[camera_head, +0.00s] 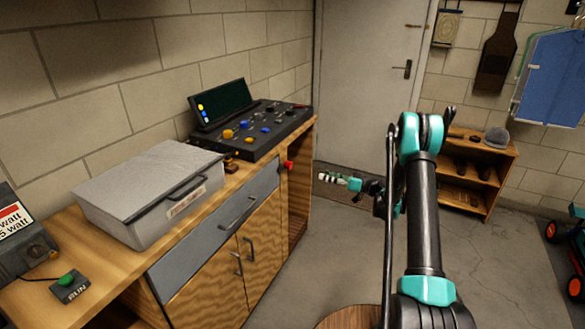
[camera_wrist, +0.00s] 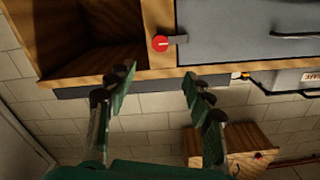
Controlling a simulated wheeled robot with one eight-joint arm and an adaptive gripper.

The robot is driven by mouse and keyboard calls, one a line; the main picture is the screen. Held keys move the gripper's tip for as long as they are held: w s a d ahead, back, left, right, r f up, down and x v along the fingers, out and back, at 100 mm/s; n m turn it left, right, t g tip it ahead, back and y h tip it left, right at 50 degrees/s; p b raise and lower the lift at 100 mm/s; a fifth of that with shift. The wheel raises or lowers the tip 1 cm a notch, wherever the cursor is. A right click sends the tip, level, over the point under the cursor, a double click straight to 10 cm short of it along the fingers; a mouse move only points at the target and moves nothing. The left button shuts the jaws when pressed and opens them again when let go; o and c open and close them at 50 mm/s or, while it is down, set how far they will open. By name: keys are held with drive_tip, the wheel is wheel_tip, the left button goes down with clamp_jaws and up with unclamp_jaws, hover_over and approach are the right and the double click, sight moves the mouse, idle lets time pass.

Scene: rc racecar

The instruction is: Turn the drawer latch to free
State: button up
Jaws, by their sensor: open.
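The drawer latch (camera_wrist: 160,43) has a round red knob on the wooden frame, and a short grey bar reaches from it over the edge of the grey drawer front (camera_wrist: 225,35). In the head view the red latch (camera_head: 288,166) sits at the right end of the grey drawer (camera_head: 205,240), which looks closed. My gripper (camera_wrist: 157,78) is open and empty in the wrist view. Its two fingers point toward the latch, with a gap between them and the knob. In the head view my gripper (camera_head: 338,181) is to the right of the latch, apart from the bench.
The workbench carries a grey metal case (camera_head: 150,185), a control console (camera_head: 262,130) and a green RUN button (camera_head: 67,280). An open cubby (camera_wrist: 85,45) lies beside the latch. A low wooden shelf (camera_head: 465,200) stands against the back wall. The floor between is clear.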

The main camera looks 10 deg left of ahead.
sight(291, 166)
drive_tip(key=x, duration=1.7)
drive_tip(key=shift+a, duration=0.15)
drive_tip(key=c, duration=1.2)
